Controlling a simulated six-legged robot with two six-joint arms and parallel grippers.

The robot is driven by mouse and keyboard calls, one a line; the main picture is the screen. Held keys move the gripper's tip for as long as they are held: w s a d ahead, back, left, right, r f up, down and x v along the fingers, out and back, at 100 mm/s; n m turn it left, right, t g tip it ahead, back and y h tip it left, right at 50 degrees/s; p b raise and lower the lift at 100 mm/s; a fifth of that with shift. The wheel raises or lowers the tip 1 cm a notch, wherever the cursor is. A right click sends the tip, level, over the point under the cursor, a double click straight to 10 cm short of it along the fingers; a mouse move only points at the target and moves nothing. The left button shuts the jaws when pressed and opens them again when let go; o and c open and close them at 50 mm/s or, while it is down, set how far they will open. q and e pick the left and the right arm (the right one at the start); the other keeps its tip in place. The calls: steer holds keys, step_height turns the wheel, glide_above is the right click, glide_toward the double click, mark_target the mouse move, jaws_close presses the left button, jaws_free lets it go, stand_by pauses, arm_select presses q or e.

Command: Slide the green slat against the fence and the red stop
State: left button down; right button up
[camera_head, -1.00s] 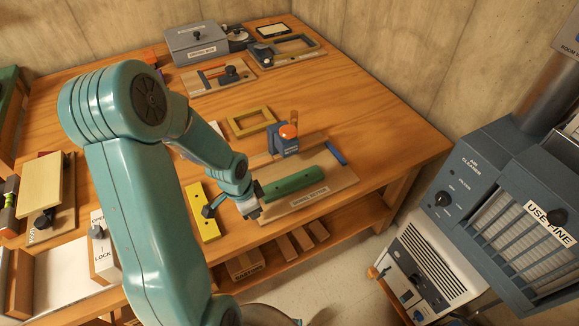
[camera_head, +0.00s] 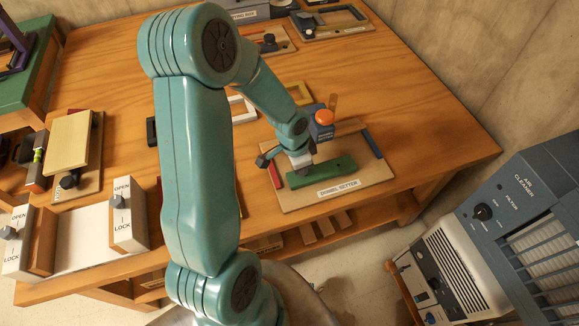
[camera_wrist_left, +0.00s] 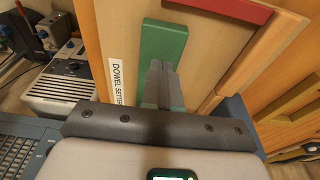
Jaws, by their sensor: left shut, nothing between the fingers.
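The green slat (camera_head: 325,172) lies flat on the dowel setter board (camera_head: 345,195), behind its front label. The red stop (camera_head: 273,172) stands at the board's left end. In the wrist view the red stop (camera_wrist_left: 225,8) lies just beyond the far end of the slat (camera_wrist_left: 163,45), with a small gap. The fence appears to be the pale wooden strip (camera_wrist_left: 262,50) to the slat's right there; bare board separates them. My left gripper (camera_head: 302,166) is shut and empty, its fingers pointing down at the slat and covering part of it. I cannot tell whether they touch.
A blue block with an orange knob (camera_head: 322,122) stands behind the slat. A blue bar (camera_head: 372,145) is at the board's right end. A yellow frame (camera_head: 297,93) lies behind. The OPEN/LOCK fixture (camera_head: 128,215) is at left, the air cleaner (camera_head: 500,200) at right.

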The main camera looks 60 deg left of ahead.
mark_target(321, 171)
arm_select(q)
steer(key=w, duration=0.1)
steer(key=w+d, duration=0.1)
steer(key=w, duration=0.3)
steer(key=shift+d+p, duration=0.25)
steer(key=shift+p, duration=0.05)
steer(key=shift+w+d+f, duration=0.15)
steer(key=shift+w+f, duration=0.05)
steer(key=shift+w, duration=0.1)
steer(key=shift+f+b, duration=0.3)
steer(key=shift+f, duration=0.25)
steer(key=shift+s, duration=0.2)
steer(key=shift+f, duration=0.1)
